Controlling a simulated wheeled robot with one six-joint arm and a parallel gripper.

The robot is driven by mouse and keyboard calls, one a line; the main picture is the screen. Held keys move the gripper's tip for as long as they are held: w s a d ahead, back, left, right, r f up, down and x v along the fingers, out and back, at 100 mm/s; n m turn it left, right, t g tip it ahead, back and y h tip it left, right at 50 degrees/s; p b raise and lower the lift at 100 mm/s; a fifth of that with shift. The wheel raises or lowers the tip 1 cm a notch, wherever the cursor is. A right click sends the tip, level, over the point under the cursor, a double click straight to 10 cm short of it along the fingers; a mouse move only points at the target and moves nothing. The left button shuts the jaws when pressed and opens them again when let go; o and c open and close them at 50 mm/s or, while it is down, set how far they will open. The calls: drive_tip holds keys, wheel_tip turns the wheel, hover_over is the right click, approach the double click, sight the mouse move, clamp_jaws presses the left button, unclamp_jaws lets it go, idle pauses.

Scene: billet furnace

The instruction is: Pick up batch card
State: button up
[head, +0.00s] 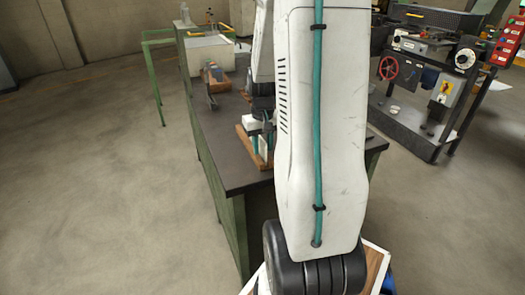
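My arm hangs down the middle of the head view and hides much of the bench (232,165). My gripper (262,128) is small and partly hidden beside the arm, low over a brown wooden holder (245,141) on the bench. A pale, card-like piece (263,149) stands upright at the holder, just below the gripper; I cannot tell for sure that it is the batch card. Another white piece (251,122) shows beside the gripper. I cannot tell whether the fingers are open, shut or touching a card.
Farther along the bench are a pale box (208,52) and a brown box-like object (216,78). Green rails (153,82) stand to the left. A machine with a red handwheel (388,68) stands at the right. The floor at left (90,190) is clear.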

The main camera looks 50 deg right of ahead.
drive_tip(key=shift+f, duration=0.15)
clamp_jaws()
drive_tip(key=shift+r, duration=0.2)
